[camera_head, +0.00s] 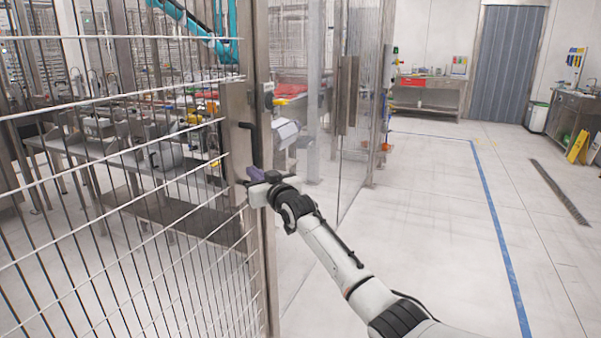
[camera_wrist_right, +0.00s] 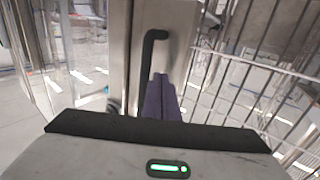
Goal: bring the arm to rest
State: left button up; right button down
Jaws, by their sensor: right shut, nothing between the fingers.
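My right arm reaches in from the lower right of the head view, and its gripper (camera_head: 256,173) is at the steel door post of the wire cage. In the right wrist view the purple fingers (camera_wrist_right: 160,98) are together, with nothing between them. I cannot tell whether the fingertips touch the post or the handle. My left gripper is not in view.
A wire mesh fence (camera_head: 130,230) fills the left of the head view, with steel tables (camera_head: 150,160) behind it. A clear panel (camera_head: 355,150) stands right of the post. The floor (camera_head: 430,210) on the right is open, marked by a blue line (camera_head: 492,205).

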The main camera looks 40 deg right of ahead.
jog(key=s+d, duration=0.5)
jog(key=s, duration=0.4)
jog(key=s+a+f+n+g+y, duration=0.1)
jog(key=s+a+f, duration=0.35)
jog(key=f, duration=0.45)
jog(key=s+a+f+n+g+y, duration=0.1)
jog(key=s+a+f+g, duration=0.15)
jog(key=a+f, duration=0.45)
jog(key=s+a+f+n+g+y, duration=0.1)
jog(key=s+a+f, duration=0.35)
jog(key=f, duration=0.55)
jog(key=s+a+f+g, duration=0.1)
jog(key=s+a+f, duration=0.4)
jog(key=s, duration=0.4)
jog(key=s+a+f+g+y, duration=0.1)
jog(key=s+a+f, duration=0.3)
jog(key=s, duration=0.5)
jog(key=s+a+f+g+y, duration=0.1)
jog(key=s+a+f+g, duration=0.1)
jog(key=s+a+f, duration=0.3)
jog(key=s+a, duration=0.3)
jog(key=s, duration=0.2)
jog(key=shift+a+f+n+g, duration=0.15)
jog(key=shift+f+n+g, duration=0.2)
jog(key=shift+n, duration=0.05)
